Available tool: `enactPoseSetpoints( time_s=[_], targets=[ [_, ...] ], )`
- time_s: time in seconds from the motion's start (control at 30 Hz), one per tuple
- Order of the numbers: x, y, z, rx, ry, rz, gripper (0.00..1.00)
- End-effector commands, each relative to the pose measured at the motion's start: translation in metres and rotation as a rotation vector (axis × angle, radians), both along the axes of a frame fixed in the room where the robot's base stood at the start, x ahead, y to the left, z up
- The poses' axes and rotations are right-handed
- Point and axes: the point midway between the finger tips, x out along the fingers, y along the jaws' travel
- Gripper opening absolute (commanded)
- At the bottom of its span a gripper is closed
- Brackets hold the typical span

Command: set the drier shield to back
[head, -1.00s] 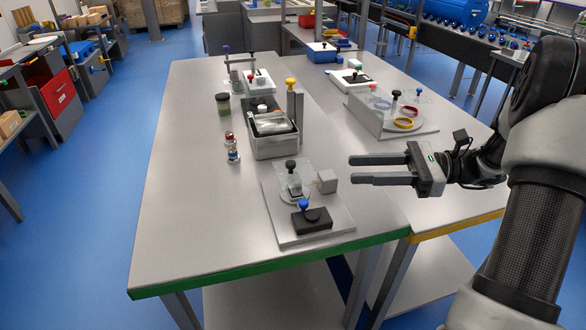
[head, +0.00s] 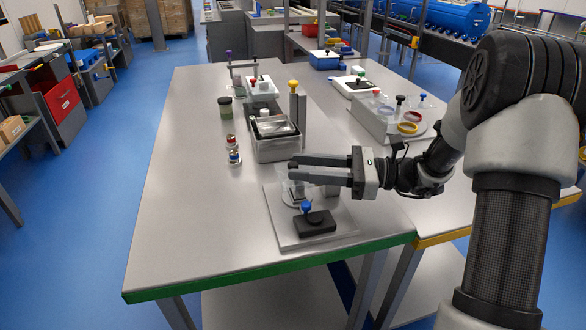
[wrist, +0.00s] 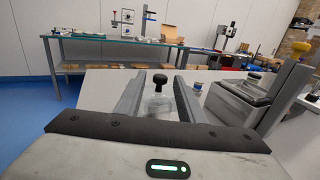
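On the near plate (head: 285,238) of the table stands a station with a clear upright shield, a grey block and a blue knob (head: 306,206) on a black base (head: 315,223). I take this clear shield to be the drier shield; my gripper mostly hides it in the head view. In the wrist view its black knob (wrist: 160,79) and clear body (wrist: 158,103) show between my fingers. My gripper (head: 292,168) is open over the station, its fingers to either side of the knob, with no visible contact.
A grey bin (head: 277,147) stands just behind, with a yellow-knobbed post (head: 297,115) beside it. Another station with clear panels and rings (head: 408,128) is at the right. The table's left front is clear.

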Motion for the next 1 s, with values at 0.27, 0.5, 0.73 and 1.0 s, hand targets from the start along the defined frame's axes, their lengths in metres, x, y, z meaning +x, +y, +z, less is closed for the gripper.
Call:
enactPoseSetpoints(
  time_s=[0.27,0.5,0.73,1.0],
  targets=[
    [0.003,0.027,0.000,0.000,0.000,0.000,0.35],
    [0.003,0.028,0.000,-0.001,0.000,-0.001,0.35],
    [0.003,0.028,0.000,0.000,0.000,-0.001,0.05],
    [0.004,0.026,0.001,0.000,0.000,-0.001,0.00]
  ],
)
